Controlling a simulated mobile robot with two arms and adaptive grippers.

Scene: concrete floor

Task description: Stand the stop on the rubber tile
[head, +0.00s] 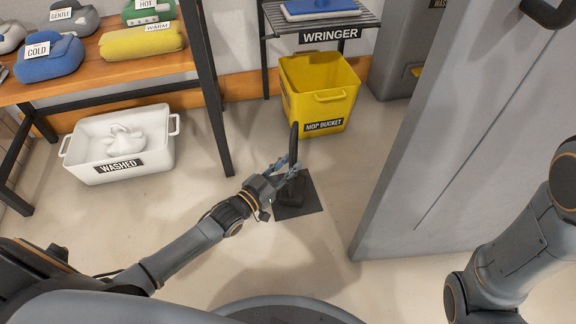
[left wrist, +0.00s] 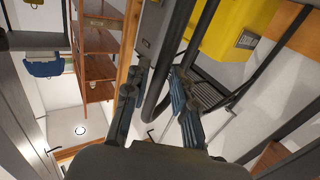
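The stop (head: 291,194) is a black piece with a wide base and a tall, dark handle. Its base shows over the dark square rubber tile (head: 312,206) on the floor, with the handle upright; I cannot tell whether the base touches the tile. My left gripper (head: 286,167) is at the handle. The gripper hides part of the stop. Only links of my right arm show at the lower right; its gripper is out of view.
A yellow mop bucket (head: 318,88) stands behind the tile. A grey door panel (head: 455,130) is close on the right.

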